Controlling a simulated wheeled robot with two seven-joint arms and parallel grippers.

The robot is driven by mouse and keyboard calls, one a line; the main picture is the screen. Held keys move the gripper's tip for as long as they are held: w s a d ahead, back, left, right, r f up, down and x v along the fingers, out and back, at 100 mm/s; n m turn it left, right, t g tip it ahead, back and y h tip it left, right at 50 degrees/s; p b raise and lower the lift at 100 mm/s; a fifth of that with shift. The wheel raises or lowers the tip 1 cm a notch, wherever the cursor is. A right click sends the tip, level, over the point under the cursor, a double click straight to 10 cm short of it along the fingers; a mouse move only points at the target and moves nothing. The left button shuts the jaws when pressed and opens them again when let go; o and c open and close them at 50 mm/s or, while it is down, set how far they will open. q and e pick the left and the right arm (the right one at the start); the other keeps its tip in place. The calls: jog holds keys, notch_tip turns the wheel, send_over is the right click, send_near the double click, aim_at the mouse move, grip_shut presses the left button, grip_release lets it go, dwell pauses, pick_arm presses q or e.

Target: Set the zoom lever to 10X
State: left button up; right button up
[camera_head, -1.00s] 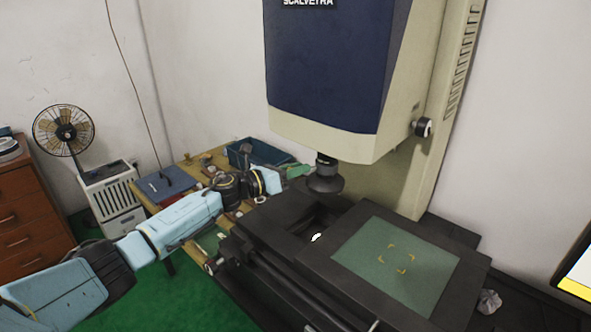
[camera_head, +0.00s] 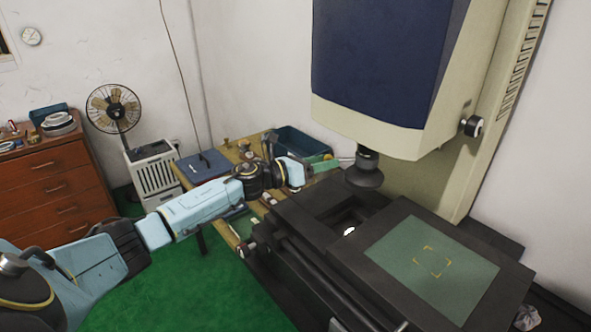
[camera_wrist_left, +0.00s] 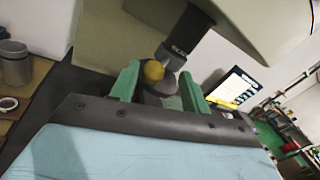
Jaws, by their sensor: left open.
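The zoom lens (camera_head: 365,170) hangs dark under the blue and cream measuring head, above the black stage. In the left wrist view the lens tube (camera_wrist_left: 190,32) shows close up, with a round yellowish knob (camera_wrist_left: 154,70), likely the zoom lever's end. My left gripper (camera_head: 327,165) is open just left of the lens in the head view. In the left wrist view its green fingers (camera_wrist_left: 160,88) stand apart, and the knob appears between them, further off; I cannot tell whether they touch. Zoom markings are not readable. My right gripper is not in view.
The measuring head (camera_head: 385,65) is above right of my left gripper. The black stage with a green plate (camera_head: 430,265) lies below. A wooden table (camera_head: 228,158) with a teal bin (camera_head: 302,143) stands behind my left arm. A monitor (camera_wrist_left: 236,88) shows in the wrist view.

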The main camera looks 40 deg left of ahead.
pick_arm(q)
jog(key=b+v, duration=0.1)
jog(key=v, duration=0.8)
jog(key=shift+s+a+b, duration=0.15)
jog(key=shift+s+b, duration=0.1)
jog(key=shift+b, duration=0.15)
